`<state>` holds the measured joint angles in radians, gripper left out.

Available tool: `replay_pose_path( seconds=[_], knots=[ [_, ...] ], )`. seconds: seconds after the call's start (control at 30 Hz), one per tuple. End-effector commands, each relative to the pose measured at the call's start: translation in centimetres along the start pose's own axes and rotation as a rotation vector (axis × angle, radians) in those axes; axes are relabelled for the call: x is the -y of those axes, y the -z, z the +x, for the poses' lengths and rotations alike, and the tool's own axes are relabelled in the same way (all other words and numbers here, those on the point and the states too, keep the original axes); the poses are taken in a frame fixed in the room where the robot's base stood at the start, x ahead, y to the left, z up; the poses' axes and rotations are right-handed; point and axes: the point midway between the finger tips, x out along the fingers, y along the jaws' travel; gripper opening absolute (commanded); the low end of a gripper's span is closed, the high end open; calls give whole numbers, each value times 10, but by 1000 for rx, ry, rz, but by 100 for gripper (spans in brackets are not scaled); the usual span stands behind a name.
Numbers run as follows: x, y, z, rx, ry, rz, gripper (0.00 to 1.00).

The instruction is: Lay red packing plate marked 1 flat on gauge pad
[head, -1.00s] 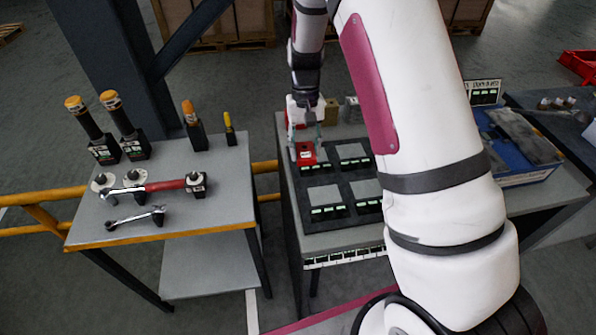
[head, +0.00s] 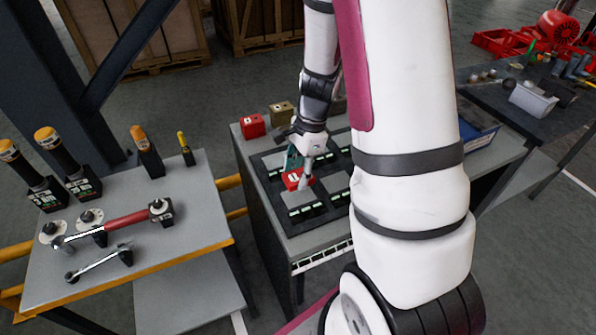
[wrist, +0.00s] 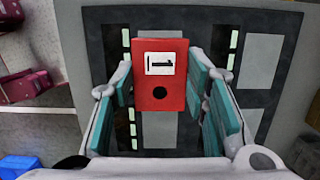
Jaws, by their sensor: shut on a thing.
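The red packing plate (wrist: 160,98) marked 1 is held between the teal fingers of my gripper (wrist: 160,90), which is shut on it. The label and a dark round hole face the wrist camera. In the head view the plate (head: 292,181) is above the black gauge board (head: 290,228). A grey gauge pad (wrist: 160,132) shows partly below the plate in the wrist view, with the rest hidden by it. Other grey pads (wrist: 260,62) are bare. I cannot tell whether the plate touches a pad. My gripper (head: 303,168) is partly hidden by its own wrist.
Another red block (head: 252,125) and a brass-coloured block (head: 281,112) stand at the back of the bench. The left table (head: 185,235) holds a red-handled wrench (head: 125,220), a smaller wrench (head: 98,262) and several upright tools. A blue tray (head: 480,137) lies right of my arm.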

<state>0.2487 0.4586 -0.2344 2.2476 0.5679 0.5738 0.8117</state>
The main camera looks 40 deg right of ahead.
Motion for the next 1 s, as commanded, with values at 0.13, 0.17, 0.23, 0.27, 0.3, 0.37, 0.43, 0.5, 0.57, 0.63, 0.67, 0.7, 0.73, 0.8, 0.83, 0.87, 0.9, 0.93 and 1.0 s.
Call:
replay_pose_path(
  seconds=[0.13, 0.17, 0.23, 0.27, 0.3, 0.37, 0.43, 0.5, 0.57, 0.63, 0.67, 0.7, 0.73, 0.8, 0.83, 0.87, 0.9, 0.93, 1.0],
  knots=[
    [1, 0, 2, 1, -1, 0, 0],
    [1, 0, 3, 2, -1, 0, 0],
    [1, 1, 7, 2, -1, 0, 0],
    [2, 1, 10, 2, 0, 1, 0],
    [2, 2, 13, 2, 0, 1, 0],
    [2, 3, 18, 2, 0, 0, 0],
    [2, 4, 24, 2, -2, -1, 0],
    [2, 5, 31, 2, -2, -1, 0],
    [2, 7, 36, 1, -1, -1, 0],
    [2, 8, 41, 1, 0, -1, 0],
    [2, 8, 42, 1, -1, 0, 0],
    [1, 8, 44, 2, -1, 0, 0],
    [1, 8, 45, 2, -1, 0, 0],
    [1, 9, 46, 2, -1, -1, 0],
    [1, 9, 46, 2, -1, -1, 0],
    [0, 9, 46, 1, -1, -1, 0],
    [0, 9, 45, 1, -1, -1, 0],
    [0, 9, 45, 1, -1, -2, 0],
    [0, 9, 45, 1, 0, -2, 0]
  ],
)
